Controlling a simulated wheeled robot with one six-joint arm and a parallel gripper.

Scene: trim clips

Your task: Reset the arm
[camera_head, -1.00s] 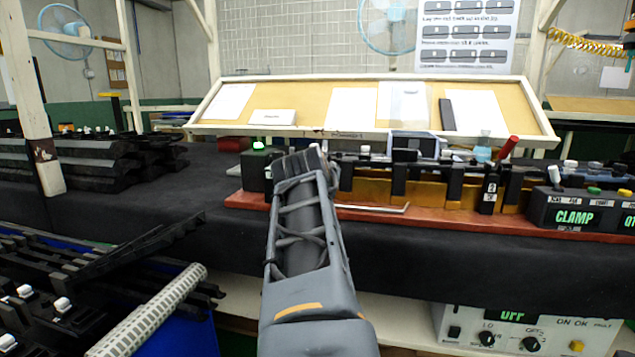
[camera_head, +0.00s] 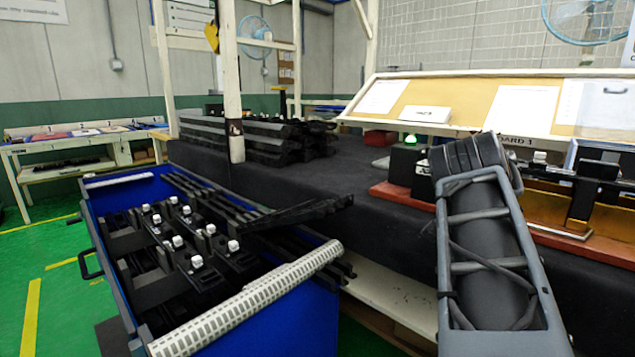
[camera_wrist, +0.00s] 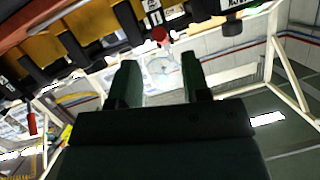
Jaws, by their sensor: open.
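My gripper (camera_wrist: 162,85) shows in the wrist view with its two dark fingers apart and nothing between them. Behind the fingers is the room, seen at an odd angle, with the fixture (camera_wrist: 75,45) and its yellow and black blocks along the top. In the head view my grey arm (camera_head: 490,240) stands at the right, in front of the bench. The gripper itself is not clearly seen there; the arm hides part of the fixture (camera_head: 590,225) on its red-brown base.
A blue bin (camera_head: 250,335) with black trim parts and white clips stands at the lower left. Black trim strips (camera_head: 255,140) are stacked on the black-covered bench (camera_head: 345,175). A tilted board (camera_head: 465,100) stands behind. Green floor (camera_head: 50,270) is open at the left.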

